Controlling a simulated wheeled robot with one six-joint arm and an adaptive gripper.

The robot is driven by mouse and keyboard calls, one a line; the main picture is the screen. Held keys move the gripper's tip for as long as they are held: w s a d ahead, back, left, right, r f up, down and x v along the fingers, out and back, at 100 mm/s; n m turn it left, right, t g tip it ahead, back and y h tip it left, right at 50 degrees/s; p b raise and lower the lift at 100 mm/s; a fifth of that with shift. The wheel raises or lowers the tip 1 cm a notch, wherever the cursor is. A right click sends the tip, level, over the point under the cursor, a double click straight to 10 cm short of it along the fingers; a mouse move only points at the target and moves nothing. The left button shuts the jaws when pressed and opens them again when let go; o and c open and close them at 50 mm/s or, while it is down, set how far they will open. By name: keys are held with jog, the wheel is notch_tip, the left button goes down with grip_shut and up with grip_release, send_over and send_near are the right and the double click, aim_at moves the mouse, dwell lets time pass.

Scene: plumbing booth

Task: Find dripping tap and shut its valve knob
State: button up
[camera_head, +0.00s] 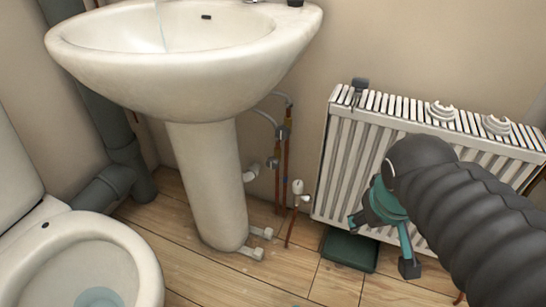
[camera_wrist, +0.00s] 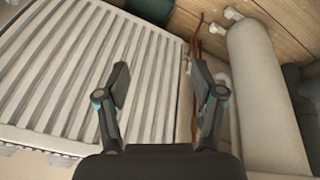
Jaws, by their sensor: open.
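The white basin (camera_head: 190,75) stands on a pedestal (camera_head: 207,180); a thin stream of water (camera_head: 160,25) falls into its left part. The tap it comes from is cut off at the top edge. Copper pipes (camera_head: 286,165) with small valves (camera_head: 272,163) run up the wall right of the pedestal. Which valve feeds the running tap cannot be told. My gripper (camera_head: 380,245) is open and empty in front of the radiator, right of the pipes. In the wrist view its spread fingers (camera_wrist: 160,82) point toward the radiator and the pipes, partly hidden behind the right finger.
A white ribbed radiator (camera_head: 350,170) fills the wall at right, with a white valve (camera_head: 297,187) at its left side and two white round items (camera_head: 440,112) on top. A dark green box (camera_head: 349,250) lies on the floor below. A toilet (camera_head: 75,265) stands at left.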

jog(key=w+d+f+n+g+h+p, duration=0.2)
jog(key=w+f+n+g+h, duration=0.15)
jog(key=w+n+h, duration=0.4)
jog(key=n+t+y+p, duration=0.25)
jog(key=n+t, duration=1.45)
jog(key=n, duration=0.9)
send_near(271, 166)
jog(key=shift+g, duration=0.25)
jog(key=x, duration=1.1)
jog(key=shift+w+r, duration=0.15)
jog(key=shift+r, duration=0.15)
jog(key=c, duration=1.2)
